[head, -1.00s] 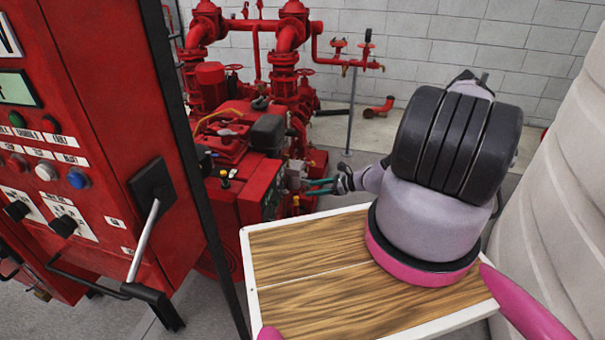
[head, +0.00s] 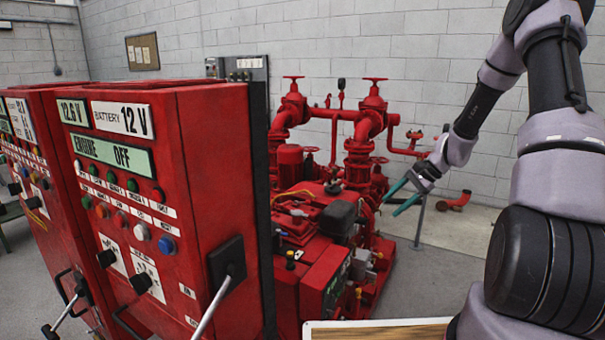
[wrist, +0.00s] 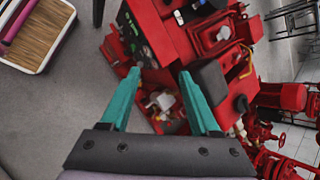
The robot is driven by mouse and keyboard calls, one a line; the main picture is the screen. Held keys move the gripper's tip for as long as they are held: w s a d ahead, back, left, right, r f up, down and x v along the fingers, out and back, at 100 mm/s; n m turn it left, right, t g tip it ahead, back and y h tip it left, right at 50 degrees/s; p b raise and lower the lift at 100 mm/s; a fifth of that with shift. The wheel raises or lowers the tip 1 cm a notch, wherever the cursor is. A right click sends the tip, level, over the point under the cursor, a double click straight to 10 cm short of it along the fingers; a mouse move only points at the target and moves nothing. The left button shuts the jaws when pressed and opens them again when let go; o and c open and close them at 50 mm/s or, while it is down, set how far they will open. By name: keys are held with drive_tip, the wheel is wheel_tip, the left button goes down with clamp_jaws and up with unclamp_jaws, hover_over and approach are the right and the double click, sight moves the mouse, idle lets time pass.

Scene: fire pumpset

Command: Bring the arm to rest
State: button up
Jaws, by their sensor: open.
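My gripper (head: 397,198) is at the right of the head view, in front of the red pumpset. Its two teal fingers are apart and nothing is between them. My arm comes down from the upper right, raised and bent. In the wrist view my gripper (wrist: 158,85) also shows open and empty, with the engine (wrist: 170,45) of the pumpset beyond the fingertips. No contact with the engine shows.
Red control cabinets (head: 215,150) with a panel reading "ENGINE OFF" stand at the left. The red pumpset (head: 325,240) and its pipes fill the middle. A white block wall (head: 440,70) closes the back. Grey floor (head: 450,255) lies open right of the pumpset.

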drive_tip(key=s+a+r+n+t+h, duration=0.1)
drive_tip(key=s+r+n, duration=0.1)
drive_tip(key=s+r, duration=0.35)
drive_tip(key=s+a+r+n+h, duration=0.1)
drive_tip(key=s+r+h, duration=0.15)
drive_tip(key=r, duration=0.65)
drive_tip(key=s+a+r+n+t+h, duration=0.15)
drive_tip(key=s+r, duration=0.25)
drive_tip(key=r, duration=0.4)
drive_tip(key=s+r+n+t, duration=0.1)
drive_tip(key=s+r, duration=0.3)
drive_tip(key=s, duration=0.4)
drive_tip(key=s+r+n+t, duration=0.2)
drive_tip(key=s+r, duration=0.3)
drive_tip(key=s, duration=0.3)
drive_tip(key=shift+h, duration=0.3)
drive_tip(key=shift+w+a+n, duration=0.1)
drive_tip(key=shift+n, duration=0.15)
